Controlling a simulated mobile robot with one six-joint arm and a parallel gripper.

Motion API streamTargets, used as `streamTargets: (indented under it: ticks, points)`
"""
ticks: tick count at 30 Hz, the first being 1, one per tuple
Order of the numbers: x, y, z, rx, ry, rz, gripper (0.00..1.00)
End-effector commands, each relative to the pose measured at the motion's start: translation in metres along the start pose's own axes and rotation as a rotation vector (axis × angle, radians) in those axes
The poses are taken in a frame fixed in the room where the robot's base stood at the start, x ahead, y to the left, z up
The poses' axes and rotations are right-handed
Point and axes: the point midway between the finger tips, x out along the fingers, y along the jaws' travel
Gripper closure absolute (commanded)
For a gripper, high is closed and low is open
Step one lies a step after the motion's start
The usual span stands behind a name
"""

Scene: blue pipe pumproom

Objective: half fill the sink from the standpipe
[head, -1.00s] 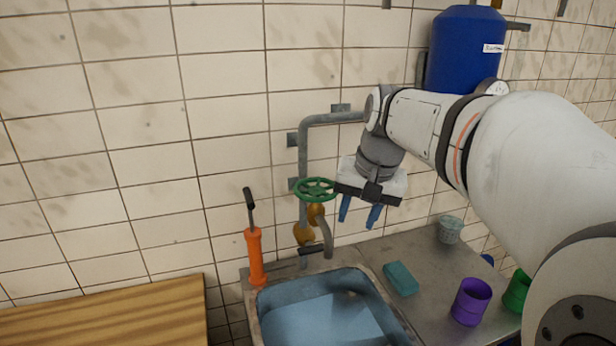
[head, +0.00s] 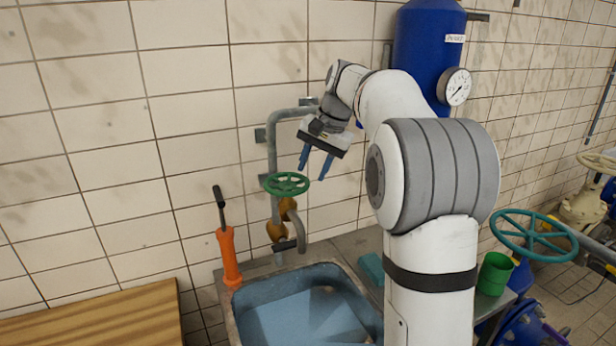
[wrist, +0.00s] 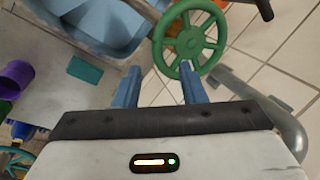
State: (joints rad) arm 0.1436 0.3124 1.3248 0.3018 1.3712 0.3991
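The standpipe (head: 272,160) is a grey pipe on the tiled wall with a green handwheel (head: 287,184), brass fittings and a bent spout (head: 297,228) at the sink's back edge. The blue sink (head: 251,334) is below; I see no stream from the spout and cannot tell the water level. My gripper (head: 314,172) is open and empty, pointing down, above and right of the handwheel in the head view. In the wrist view, the handwheel (wrist: 212,45) lies beyond the fingertips, with one finger overlapping its rim; contact is unclear.
An orange tool (head: 229,260) with a dark handle stands at the sink's back left. A wooden top (head: 100,318) is left. The counter holds a teal sponge (head: 371,267), a green cup (head: 495,273) and a purple cup (wrist: 15,80). A blue tank (head: 425,45) hangs behind my arm.

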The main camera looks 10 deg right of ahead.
Motion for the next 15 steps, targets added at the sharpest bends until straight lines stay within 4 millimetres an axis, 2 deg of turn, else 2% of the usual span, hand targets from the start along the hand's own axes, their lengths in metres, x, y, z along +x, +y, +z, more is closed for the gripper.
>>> streamTargets:
  ticks: [6,15]
  points:
    - [0.026,0.000,0.001,0.000,-0.001,0.001,0.63]
    - [0.032,0.000,0.001,-0.001,0.001,0.000,0.63]
